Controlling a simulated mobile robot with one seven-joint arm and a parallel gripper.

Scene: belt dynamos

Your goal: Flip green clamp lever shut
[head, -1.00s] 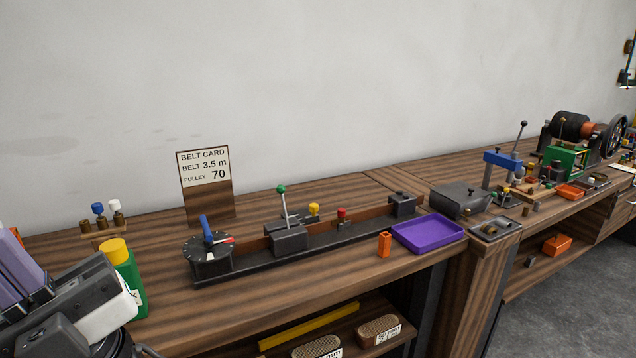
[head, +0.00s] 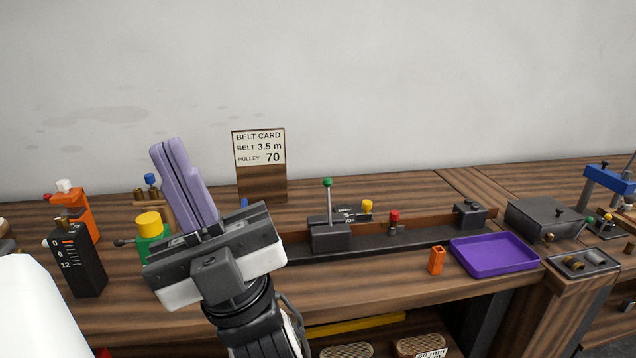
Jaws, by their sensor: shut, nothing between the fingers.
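The green-knobbed clamp lever (head: 327,200) stands upright on a dark block on the long black rail (head: 420,236), in the middle of the head view. My gripper (head: 177,150) is to the left of the lever, its lilac fingers pointing up and pressed together with nothing between them. It is apart from the lever and nearer to me. My gripper and wrist hide the left end of the rail and most of its dial; only a bit of blue shows beside the wrist.
A yellow knob (head: 367,206) and a red knob (head: 394,216) stand right of the lever. A purple tray (head: 494,256) and an orange block (head: 436,260) sit at right. A green bottle with a yellow cap (head: 149,224) and a black scale block (head: 78,260) stand left. The belt card (head: 260,148) is behind.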

